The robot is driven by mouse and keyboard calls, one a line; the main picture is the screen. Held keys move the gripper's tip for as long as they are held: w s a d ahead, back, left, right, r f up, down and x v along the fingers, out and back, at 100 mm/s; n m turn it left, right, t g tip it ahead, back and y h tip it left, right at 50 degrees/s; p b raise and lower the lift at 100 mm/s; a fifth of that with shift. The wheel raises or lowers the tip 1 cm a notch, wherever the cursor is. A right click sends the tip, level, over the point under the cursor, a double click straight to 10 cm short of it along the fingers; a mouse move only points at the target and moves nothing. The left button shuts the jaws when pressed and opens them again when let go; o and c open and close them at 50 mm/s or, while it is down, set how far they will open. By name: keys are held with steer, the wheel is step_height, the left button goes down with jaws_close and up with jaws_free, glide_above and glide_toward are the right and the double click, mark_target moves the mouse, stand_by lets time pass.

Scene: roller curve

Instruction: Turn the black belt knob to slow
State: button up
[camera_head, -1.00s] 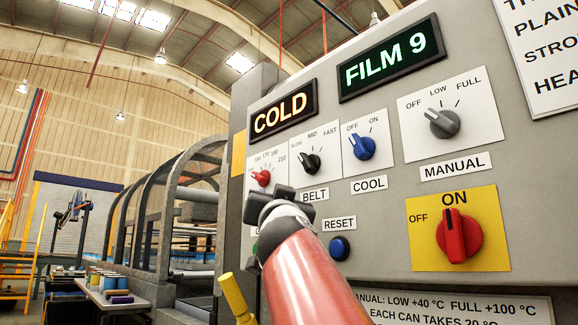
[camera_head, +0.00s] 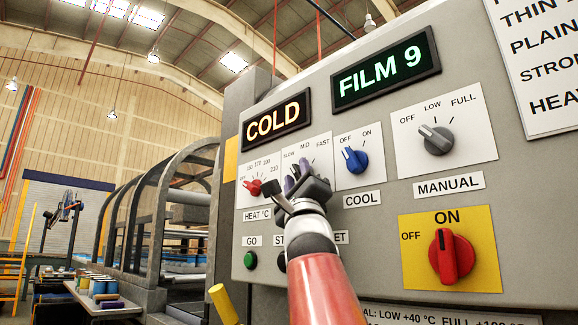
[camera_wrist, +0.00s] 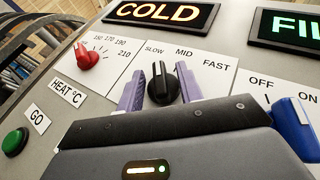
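The black belt knob (camera_wrist: 162,88) is on a white dial plate marked SLOW, MID and FAST in the wrist view. Its ridge points up, near the SLOW label and the gap towards MID. My gripper (camera_wrist: 160,82) has its two purple fingers on either side of the knob. They stand open around it, with a narrow gap visible at the left; contact at the right is hard to tell. In the head view my gripper (camera_head: 302,183) is in front of the dial and hides most of the knob.
The red heat knob (camera_head: 253,187) is close on the left and the blue cool knob (camera_head: 355,160) close on the right. A green GO button (camera_head: 250,260) is below. A grey manual knob (camera_head: 436,140) and a red ON/OFF switch (camera_head: 451,256) are further right.

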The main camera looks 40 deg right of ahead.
steer(key=shift+x, duration=0.9)
jaws_close()
steer(key=shift+r+n+y+p, duration=0.2)
steer(key=shift+n+y+p, duration=0.15)
steer(key=shift+p, duration=0.5)
steer(key=shift+n+y+p, duration=0.45)
steer(key=shift+n+p, duration=0.15)
steer(key=shift+n, duration=0.05)
steer(key=shift+f+y, duration=0.25)
steer(key=shift+y, duration=0.05)
